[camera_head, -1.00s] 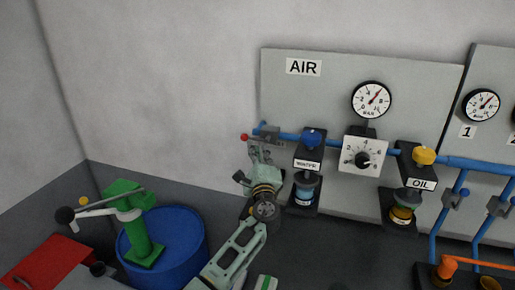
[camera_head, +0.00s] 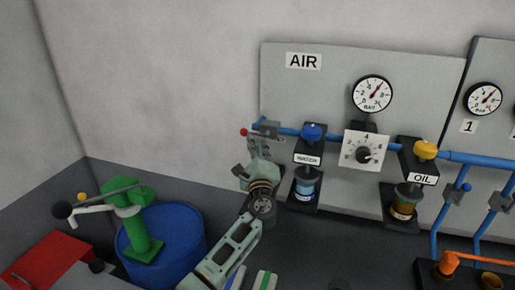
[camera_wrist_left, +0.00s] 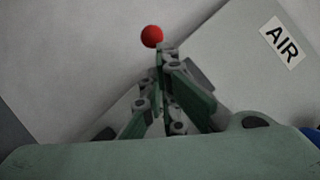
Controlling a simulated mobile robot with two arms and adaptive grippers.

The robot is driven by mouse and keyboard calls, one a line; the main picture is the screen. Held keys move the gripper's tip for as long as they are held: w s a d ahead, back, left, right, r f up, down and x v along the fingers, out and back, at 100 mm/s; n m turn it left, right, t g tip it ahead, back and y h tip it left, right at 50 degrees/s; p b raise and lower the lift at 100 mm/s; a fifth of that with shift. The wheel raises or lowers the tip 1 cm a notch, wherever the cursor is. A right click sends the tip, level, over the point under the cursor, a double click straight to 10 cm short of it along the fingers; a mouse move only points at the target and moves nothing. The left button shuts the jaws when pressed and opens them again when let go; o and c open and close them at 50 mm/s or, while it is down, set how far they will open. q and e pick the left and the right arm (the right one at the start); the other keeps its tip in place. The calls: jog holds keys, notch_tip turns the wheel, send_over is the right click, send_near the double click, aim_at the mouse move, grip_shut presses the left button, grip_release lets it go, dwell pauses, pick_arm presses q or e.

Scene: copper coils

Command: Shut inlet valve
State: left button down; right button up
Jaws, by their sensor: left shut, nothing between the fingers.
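The inlet valve sits at the left end of the blue pipe on the AIR panel; its red ball knob (camera_head: 244,132) sticks out to the left. The knob also shows in the left wrist view (camera_wrist_left: 151,36), just beyond the fingertips. My left gripper (camera_head: 259,141) is shut and empty, with its fingertips close below and right of the knob. In the left wrist view the fingers (camera_wrist_left: 165,52) come together just right of the knob. They partly hide the valve's grey body, and I cannot tell whether they touch it. My right gripper is out of view.
The AIR panel (camera_head: 420,80) carries a pressure gauge (camera_head: 373,94), a WATER unit (camera_head: 308,165), a dial (camera_head: 363,153) and an OIL unit (camera_head: 412,175). A blue drum (camera_head: 185,240) with a green pump (camera_head: 138,225) stands at lower left. The wall left of the knob is clear.

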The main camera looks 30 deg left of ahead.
pick_arm(q)
jog(key=shift+a+m+t+b, duration=0.1)
jog(key=shift+m+t+b, duration=0.2)
jog(key=shift+m, duration=0.1)
jog(key=shift+m, duration=0.3)
jog(key=r+m+t+h+b, duration=0.1)
jog(key=m+h+b, duration=0.1)
jog(key=m+h, duration=0.2)
jog(key=r+m+t+h+b, duration=0.2)
jog(key=m+h, duration=0.1)
jog(key=m, duration=0.7)
jog(key=r+m+t+h+b, duration=0.1)
jog(key=m+t+h+b, duration=0.1)
jog(key=m+h, duration=0.2)
jog(key=shift+s+a+r+m+h, duration=0.1)
jog(key=shift+a+r+m+h, duration=0.1)
jog(key=shift+m, duration=0.75)
jog(key=shift+a+r+m+h, duration=0.1)
jog(key=shift+a+r+m, duration=0.05)
jog(key=shift+m, duration=0.8)
jog(key=s+f+b, duration=0.7)
jog(key=s+f, duration=0.1)
jog(key=s, duration=0.2)
jog(key=shift+s+d, duration=0.2)
